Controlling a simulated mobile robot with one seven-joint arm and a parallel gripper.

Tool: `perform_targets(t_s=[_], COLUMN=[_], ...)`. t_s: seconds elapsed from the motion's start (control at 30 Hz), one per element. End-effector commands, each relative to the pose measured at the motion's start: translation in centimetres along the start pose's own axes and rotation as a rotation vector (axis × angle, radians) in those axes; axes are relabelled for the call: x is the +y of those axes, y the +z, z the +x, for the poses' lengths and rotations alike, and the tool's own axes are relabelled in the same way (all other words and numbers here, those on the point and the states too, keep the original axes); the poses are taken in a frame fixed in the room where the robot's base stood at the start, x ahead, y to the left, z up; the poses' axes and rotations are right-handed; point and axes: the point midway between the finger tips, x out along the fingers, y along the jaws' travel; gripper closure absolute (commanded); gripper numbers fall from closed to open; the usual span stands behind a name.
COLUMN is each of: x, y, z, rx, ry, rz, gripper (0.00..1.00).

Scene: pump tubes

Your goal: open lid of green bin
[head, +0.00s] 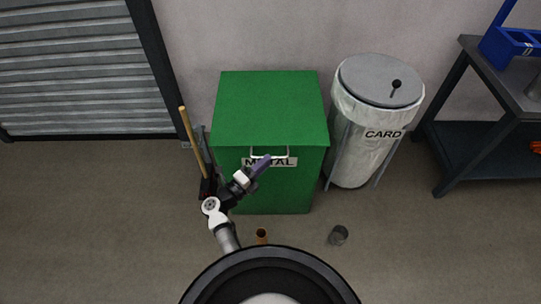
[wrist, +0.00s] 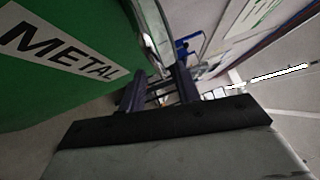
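The green bin (head: 272,190) stands against the wall in the head view, with a METAL label on its front. Its green lid (head: 268,105) is down. A pale handle (head: 283,149) sticks out at the lid's front edge. My gripper (head: 266,159) is in front of the bin at the handle and partly covers the label. In the wrist view my gripper (wrist: 160,72) has its two dark fingers apart. The green front and METAL label (wrist: 55,42) fill the left of that view. I cannot tell whether the handle lies between the fingers.
A grey-lidded CARD bin (head: 370,120) stands close on the right. A broom with a wooden stick (head: 191,142) is left of the green bin. A brown cup-like object (head: 262,236) and a grey can (head: 338,235) are on the floor. A dark workbench (head: 490,120) is far right.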

Motion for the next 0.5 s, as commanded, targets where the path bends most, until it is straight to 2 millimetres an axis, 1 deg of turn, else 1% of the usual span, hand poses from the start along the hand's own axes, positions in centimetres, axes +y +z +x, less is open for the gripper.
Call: perform_targets(t_s=[0.03,0.1,0.2,0.3,0.5], x=[-0.1,-0.1,-0.1,0.0,0.0], y=[0.0,0.0,0.0,0.0,0.0], z=[0.9,1.8,2.7,3.2,3.4], rx=[0.001,0.002,0.001,-0.001,-0.001], ry=[0.000,-0.001,-0.001,0.000,0.000], rz=[0.000,0.000,0.000,0.000,0.000], gripper=[0.68,0.68,0.68,0.68,0.68])
